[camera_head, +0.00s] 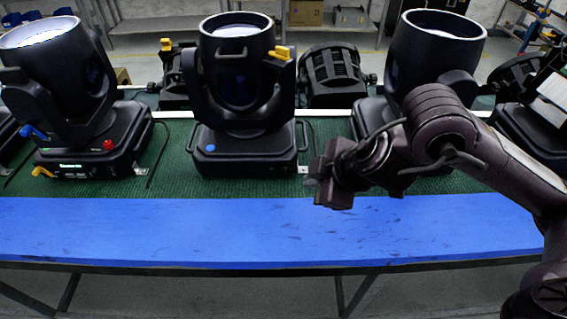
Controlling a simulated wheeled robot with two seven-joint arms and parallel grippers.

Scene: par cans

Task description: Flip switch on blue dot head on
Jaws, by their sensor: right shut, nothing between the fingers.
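The blue dot head (245,152) is a black moving-head light standing upright in the middle of the green mat. Its blue dot (210,148) is on the left of the base front. A yellow lever (282,52) sticks out at its upper right. I cannot make out a switch on its base. My right gripper (314,190) is shut and empty. It hangs over the blue front strip, to the right of the blue dot head's base and apart from it. My left gripper is out of view.
A left head (92,140) has a red knob (108,144), blue and yellow levers and a lit green display. Another head (440,50) stands behind my right arm. More black fixtures (335,75) stand behind. The blue front strip (150,230) is clear.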

